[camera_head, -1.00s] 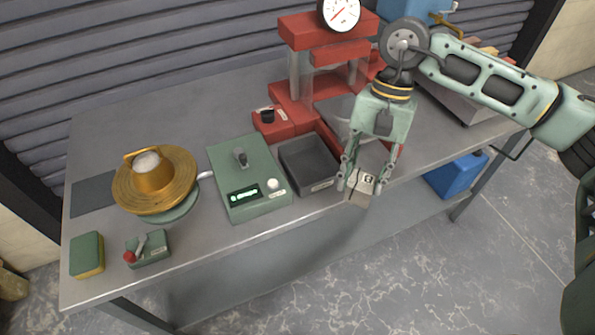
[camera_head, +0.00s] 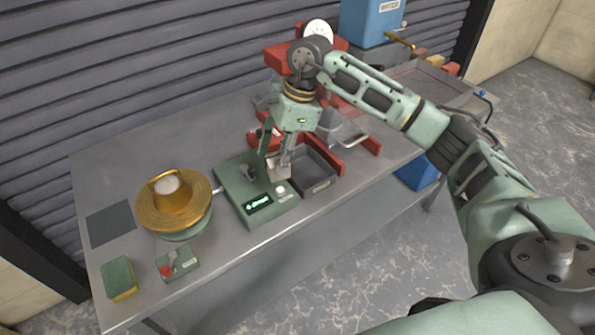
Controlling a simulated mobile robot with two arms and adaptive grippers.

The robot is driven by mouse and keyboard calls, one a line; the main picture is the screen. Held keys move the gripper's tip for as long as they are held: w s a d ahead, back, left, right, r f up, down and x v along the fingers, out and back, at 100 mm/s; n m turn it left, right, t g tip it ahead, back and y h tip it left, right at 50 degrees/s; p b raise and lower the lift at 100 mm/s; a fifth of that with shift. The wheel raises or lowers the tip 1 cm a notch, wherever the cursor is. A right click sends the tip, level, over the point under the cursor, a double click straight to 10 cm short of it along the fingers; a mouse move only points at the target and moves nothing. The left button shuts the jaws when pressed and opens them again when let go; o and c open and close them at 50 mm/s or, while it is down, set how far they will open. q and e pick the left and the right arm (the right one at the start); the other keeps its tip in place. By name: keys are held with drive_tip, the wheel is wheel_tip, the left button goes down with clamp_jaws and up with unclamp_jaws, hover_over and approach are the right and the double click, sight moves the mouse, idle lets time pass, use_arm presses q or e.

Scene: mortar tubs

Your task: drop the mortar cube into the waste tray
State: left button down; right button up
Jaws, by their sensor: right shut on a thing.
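The mortar cube (camera_head: 278,172) is a small grey-beige block. My right gripper (camera_head: 283,164) is shut on it, pointing down, over the left side of the dark open waste tray (camera_head: 322,186). The cube appears at the tray's left edge, close to the green control box; its exact height above the tray cannot be told. The gripper and cube hide part of the tray's left and back. The visible part of the tray's inside looks empty. My left gripper is not in view.
The green control box (camera_head: 258,203) with a lever and display stands left of the tray. The red press (camera_head: 345,93) is behind. Further left are a brass round device (camera_head: 175,207), a small green switch box (camera_head: 177,264) and a sponge (camera_head: 119,278). The table's front edge is near.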

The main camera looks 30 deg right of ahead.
drive_tip(key=w+d+m+t+h+p, duration=0.3)
drive_tip(key=w+d+m, duration=0.2)
drive_tip(key=d+m, duration=0.85)
drive_tip(key=shift+m, duration=0.45)
wheel_tip(320, 180, down, 6)
drive_tip(key=b, duration=0.3)
drive_tip(key=shift+w+a+r+b, duration=0.1)
drive_tip(key=shift+a+r+b, duration=0.05)
drive_tip(key=shift+b, duration=0.15)
drive_tip(key=o, duration=1.5)
drive_tip(key=v, duration=1.2)
